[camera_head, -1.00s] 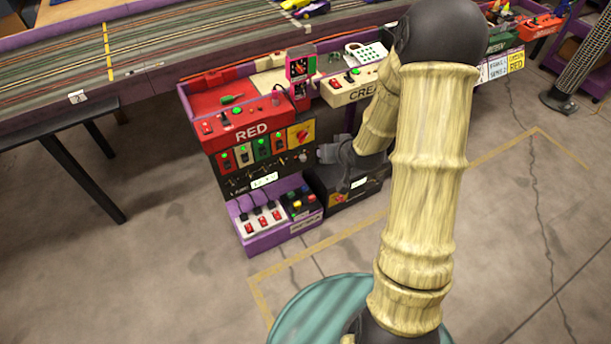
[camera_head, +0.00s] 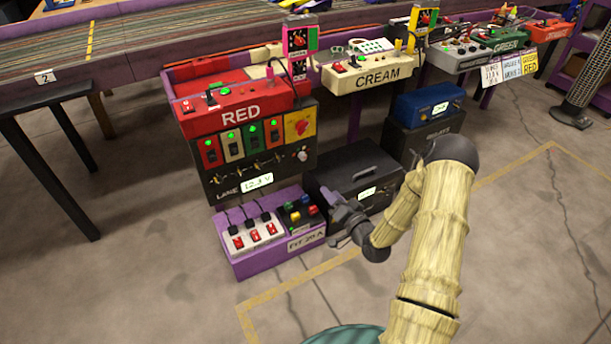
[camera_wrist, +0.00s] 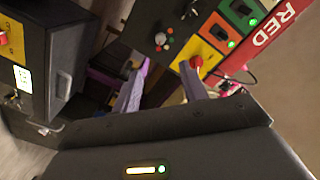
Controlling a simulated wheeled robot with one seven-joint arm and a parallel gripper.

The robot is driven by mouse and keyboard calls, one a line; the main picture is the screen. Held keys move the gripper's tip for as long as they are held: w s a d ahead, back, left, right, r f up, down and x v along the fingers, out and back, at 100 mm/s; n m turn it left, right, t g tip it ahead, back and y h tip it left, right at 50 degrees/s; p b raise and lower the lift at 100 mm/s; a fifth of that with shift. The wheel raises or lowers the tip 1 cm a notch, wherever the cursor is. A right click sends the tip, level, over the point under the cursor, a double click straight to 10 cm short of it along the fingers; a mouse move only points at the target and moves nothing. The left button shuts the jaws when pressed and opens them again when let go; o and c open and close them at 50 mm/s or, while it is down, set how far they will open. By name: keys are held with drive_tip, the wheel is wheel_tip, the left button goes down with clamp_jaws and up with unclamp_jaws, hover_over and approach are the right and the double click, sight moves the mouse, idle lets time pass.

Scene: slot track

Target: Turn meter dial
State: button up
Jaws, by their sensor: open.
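The black panel under the RED box (camera_head: 235,110) has a voltage meter display (camera_head: 257,182) and a small silver knob (camera_head: 302,156) near its right end. A red knob on a yellow plate (camera_head: 300,125) sits above; in the wrist view the red knob (camera_wrist: 195,62) shows by the right fingertip. I cannot tell which knob is the meter dial. My gripper (camera_head: 338,218) is open and empty, low in front of the black case, right of the purple power-strip box. In the wrist view its two fingers (camera_wrist: 165,70) point toward the panel, apart from the knobs as far as I can see.
The purple box (camera_head: 270,255) with red switches stands on the floor below the panel. A black case (camera_head: 350,170) and a blue box (camera_head: 430,103) stand to the right. The CREAM box (camera_head: 370,78) is above. The floor in front is clear.

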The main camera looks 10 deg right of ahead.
sight(303, 159)
drive_tip(key=shift+d+f, duration=0.1)
idle(0.3)
drive_tip(key=b+x, duration=0.6)
drive_tip(key=x, duration=1)
drive_tip(key=shift+w+f, duration=0.1)
drive_tip(key=shift+w, duration=0.55)
clamp_jaws()
